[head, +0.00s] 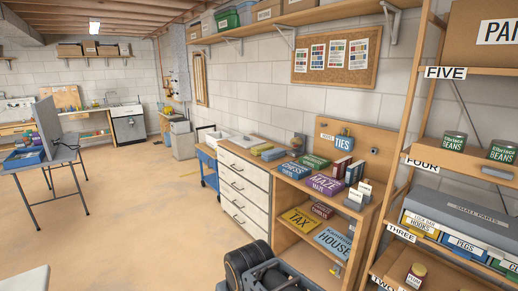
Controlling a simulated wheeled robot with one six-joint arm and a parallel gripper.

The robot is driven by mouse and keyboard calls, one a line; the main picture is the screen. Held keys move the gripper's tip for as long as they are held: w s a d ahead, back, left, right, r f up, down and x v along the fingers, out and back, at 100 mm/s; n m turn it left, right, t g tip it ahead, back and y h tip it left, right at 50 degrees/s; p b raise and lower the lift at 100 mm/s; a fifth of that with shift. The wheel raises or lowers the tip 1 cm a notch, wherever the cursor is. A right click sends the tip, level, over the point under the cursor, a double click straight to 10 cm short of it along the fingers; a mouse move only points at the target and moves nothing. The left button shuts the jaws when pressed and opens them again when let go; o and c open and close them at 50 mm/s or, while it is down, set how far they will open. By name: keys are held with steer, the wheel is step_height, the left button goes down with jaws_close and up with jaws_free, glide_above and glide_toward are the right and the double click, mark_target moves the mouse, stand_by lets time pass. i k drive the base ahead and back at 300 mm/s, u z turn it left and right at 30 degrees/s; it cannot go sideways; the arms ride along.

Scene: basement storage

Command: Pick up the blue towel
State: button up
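A small flat blue item (273,154), which looks like a folded blue towel, lies on the wooden top of the white drawer cabinet (242,190), near its right end. Dark rounded parts at the bottom middle look like my arm. My gripper's fingers do not show, and nothing is seen held.
Right of the cabinet stands a wooden shelf unit (311,246) with several boxed games and books. A numbered rack (393,217) stands at the far right. A blue cart (208,170) is beyond the cabinet. A grey folding table (48,165) stands left. The floor (130,220) between is clear.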

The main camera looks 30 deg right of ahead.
mark_target(273, 154)
steer(key=i, duration=1.2)
steer(key=z, duration=1.25)
